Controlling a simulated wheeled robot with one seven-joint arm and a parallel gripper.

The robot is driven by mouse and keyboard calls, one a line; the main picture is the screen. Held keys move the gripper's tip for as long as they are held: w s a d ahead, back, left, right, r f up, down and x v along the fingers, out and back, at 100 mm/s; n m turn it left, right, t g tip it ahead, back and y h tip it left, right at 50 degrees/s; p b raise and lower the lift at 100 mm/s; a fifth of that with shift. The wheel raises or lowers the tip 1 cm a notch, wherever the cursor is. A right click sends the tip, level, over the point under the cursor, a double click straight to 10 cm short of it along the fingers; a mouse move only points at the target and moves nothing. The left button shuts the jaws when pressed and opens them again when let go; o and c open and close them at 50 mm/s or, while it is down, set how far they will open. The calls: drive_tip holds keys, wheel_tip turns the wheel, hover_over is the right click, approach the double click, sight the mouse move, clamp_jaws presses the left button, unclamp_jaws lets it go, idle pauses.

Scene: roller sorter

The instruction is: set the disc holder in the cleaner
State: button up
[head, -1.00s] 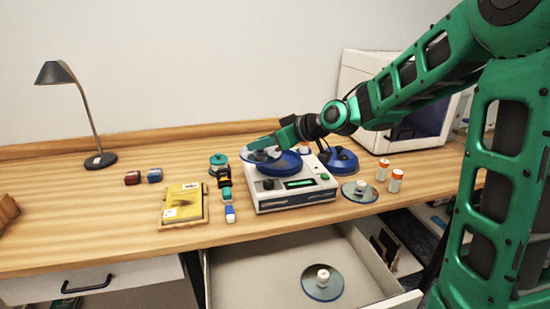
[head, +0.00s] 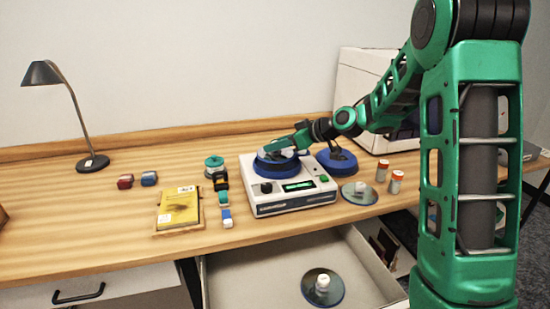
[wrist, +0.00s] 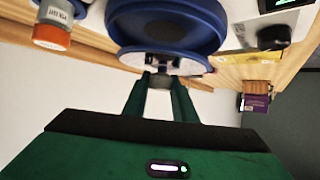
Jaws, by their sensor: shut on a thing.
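The cleaner (head: 290,200) is a white box on the desk with a green display and a round blue bowl (head: 266,171) on top. My gripper (head: 284,147) is over the bowl and shut on the knob of a disc holder (head: 270,156), a thin pale disc. In the wrist view my gripper (wrist: 160,82) points at the disc holder (wrist: 190,67), seen nearly edge-on close to the blue bowl (wrist: 165,18). I cannot tell whether the disc touches the bowl. The knob is mostly hidden by the fingers.
A blue lid (head: 337,161) stands behind right of the cleaner. Another disc holder (head: 360,194) and two orange-white bottles (head: 396,182) are to its right. A further disc (head: 323,288) lies in the open drawer. A yellow book (head: 180,208) and small items are left.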

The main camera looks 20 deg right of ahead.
sight(283, 154)
drive_tip(key=shift+w+d+f, duration=0.1)
drive_tip(key=shift+d+f, duration=0.05)
drive_tip(key=shift+f, duration=1.95)
drive_tip(key=o, duration=1)
drive_tip(key=shift+f, duration=0.1)
drive_tip(key=shift+o, duration=0.2)
